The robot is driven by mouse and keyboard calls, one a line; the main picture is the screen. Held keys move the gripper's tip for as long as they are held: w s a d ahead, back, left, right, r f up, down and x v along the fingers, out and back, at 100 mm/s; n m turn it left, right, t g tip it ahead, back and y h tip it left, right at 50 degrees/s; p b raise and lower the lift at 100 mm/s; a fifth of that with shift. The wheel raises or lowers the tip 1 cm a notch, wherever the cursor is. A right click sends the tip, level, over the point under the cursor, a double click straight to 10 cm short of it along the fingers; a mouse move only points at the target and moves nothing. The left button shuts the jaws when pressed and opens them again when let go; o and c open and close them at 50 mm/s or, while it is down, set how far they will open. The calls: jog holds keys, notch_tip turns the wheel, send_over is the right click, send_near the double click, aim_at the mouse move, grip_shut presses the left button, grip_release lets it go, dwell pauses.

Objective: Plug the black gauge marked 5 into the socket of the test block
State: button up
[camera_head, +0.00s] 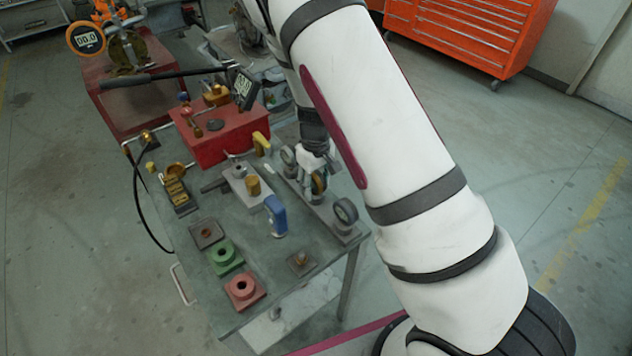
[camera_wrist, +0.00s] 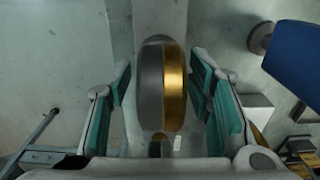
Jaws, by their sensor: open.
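Gauges stand in a row on a grey rack (camera_head: 330,222) along the table's right side. A dark-rimmed gauge (camera_head: 345,211) stands at the near end and another round gauge (camera_head: 288,155) at the far end; I cannot read a 5 on any. My gripper (camera_head: 318,178) is open around the middle gauge (camera_head: 319,184). In the wrist view this gauge (camera_wrist: 160,88) is edge-on, half grey and half gold, between my gripper's teal pads (camera_wrist: 166,98), with gaps on both sides. A light grey block (camera_head: 240,187) with a round top opening, possibly the test block, lies left of the rack.
A blue-handled item (camera_head: 275,215) stands left of the rack; its blue part (camera_wrist: 296,62) is close on the right in the wrist view. Green (camera_head: 224,256), red (camera_head: 244,289) and dark (camera_head: 206,233) socketed blocks sit at the near left. A red box (camera_head: 222,135) is behind.

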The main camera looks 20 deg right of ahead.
jog(key=shift+f, duration=0.2)
grip_shut()
